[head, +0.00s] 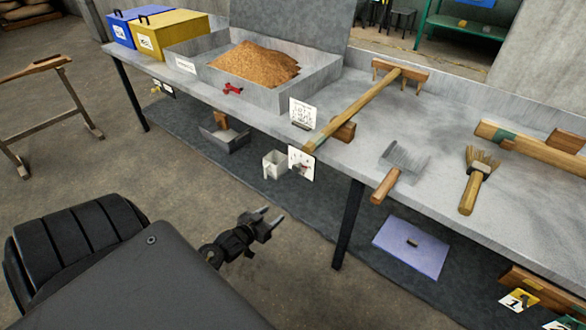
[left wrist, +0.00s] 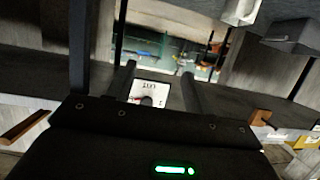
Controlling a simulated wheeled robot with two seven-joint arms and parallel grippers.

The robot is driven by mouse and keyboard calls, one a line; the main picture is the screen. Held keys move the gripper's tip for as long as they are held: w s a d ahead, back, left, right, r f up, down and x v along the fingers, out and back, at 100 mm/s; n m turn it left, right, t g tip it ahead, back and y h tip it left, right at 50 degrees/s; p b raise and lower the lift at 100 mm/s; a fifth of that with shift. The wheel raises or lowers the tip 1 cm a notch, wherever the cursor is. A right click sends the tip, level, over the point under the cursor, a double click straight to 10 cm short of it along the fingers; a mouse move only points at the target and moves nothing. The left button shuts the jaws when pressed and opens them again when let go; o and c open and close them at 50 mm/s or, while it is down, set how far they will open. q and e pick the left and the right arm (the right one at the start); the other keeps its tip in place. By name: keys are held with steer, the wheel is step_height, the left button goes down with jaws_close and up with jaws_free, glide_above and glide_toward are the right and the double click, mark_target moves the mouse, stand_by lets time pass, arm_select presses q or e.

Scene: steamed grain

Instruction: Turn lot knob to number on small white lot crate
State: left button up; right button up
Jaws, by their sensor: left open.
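A white lot dial plate (head: 306,176) with small dark marks hangs at the bench's front edge. A small dark reddish knob (head: 301,166) sits at its middle. In the left wrist view the dial plate (left wrist: 150,87) and its knob (left wrist: 147,101) appear between the fingers, beyond the tips. My left gripper (head: 268,217) is open and empty, lower left of the dial and apart from it; it also shows in the left wrist view (left wrist: 158,88). I cannot make out a white lot crate or its number for certain. My right gripper is out of view.
A grey bench (head: 445,180) holds a tray (head: 262,97) of grain, a wooden rake (head: 350,108), a dustpan (head: 400,163) and a brush (head: 473,182). A small pale container (head: 275,164) is left of the dial. A bench leg (head: 347,222) stands below.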

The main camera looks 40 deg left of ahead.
mark_target(295, 170)
arm_select(q)
step_height(295, 170, up, 10)
steer(key=w+t+b, duration=0.3)
steer(key=t+b, duration=0.1)
steer(key=shift+m+h, duration=0.4)
steer(key=w, duration=0.3)
steer(key=w+a, duration=0.1)
steer(key=w, duration=0.1)
steer(key=shift+w, duration=0.4)
steer(key=w+b, duration=0.1)
steer(key=w, duration=0.2)
steer(key=shift+w, duration=0.9)
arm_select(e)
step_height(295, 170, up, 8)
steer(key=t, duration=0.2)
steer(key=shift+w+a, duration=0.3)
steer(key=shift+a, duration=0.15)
